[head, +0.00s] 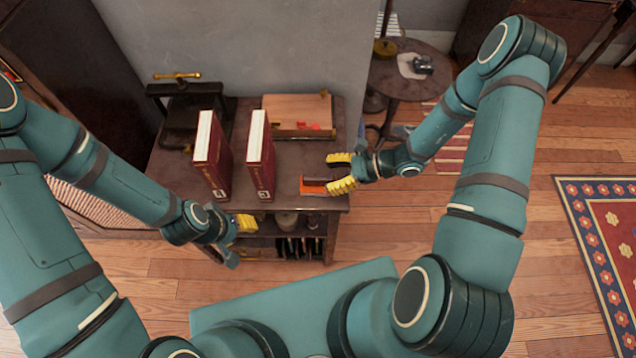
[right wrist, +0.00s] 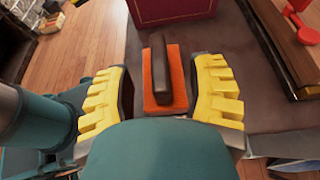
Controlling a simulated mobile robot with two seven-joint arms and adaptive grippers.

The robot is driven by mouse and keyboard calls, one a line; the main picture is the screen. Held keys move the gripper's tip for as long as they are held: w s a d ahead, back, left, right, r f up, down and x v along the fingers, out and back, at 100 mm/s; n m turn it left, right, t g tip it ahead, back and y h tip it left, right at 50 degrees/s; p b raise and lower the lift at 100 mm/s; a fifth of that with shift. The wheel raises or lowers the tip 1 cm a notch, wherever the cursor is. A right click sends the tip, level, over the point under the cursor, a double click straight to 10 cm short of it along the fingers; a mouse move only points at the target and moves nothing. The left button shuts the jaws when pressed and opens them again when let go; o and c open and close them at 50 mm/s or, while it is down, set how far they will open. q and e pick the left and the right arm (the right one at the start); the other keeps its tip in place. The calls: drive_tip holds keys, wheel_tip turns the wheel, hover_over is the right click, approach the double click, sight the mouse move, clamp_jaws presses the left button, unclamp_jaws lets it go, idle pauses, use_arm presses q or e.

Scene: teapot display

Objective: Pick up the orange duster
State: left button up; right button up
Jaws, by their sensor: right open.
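The orange duster (head: 322,190) lies at the right front corner of the dark cabinet top. In the right wrist view, the duster (right wrist: 176,78) is a flat orange pad with a dark raised handle along it. My right gripper (head: 338,172) is open, with its yellow fingertips at the duster. In the right wrist view the duster lies between the two fingers, with gaps on both sides. My left gripper (head: 244,226) is by the cabinet's front edge, away from the duster. Its fingers are partly hidden, so its opening is unclear.
Two red books (head: 212,165) stand upright left of the duster. A wooden box (head: 290,108) with a red item lies behind, and a dark press (head: 185,115) stands at the back left. A round side table (head: 395,80) stands behind my right arm.

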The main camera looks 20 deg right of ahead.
sight(322, 177)
drive_tip(key=shift+x, duration=2.9)
drive_tip(key=shift+s, duration=0.1)
clamp_jaws()
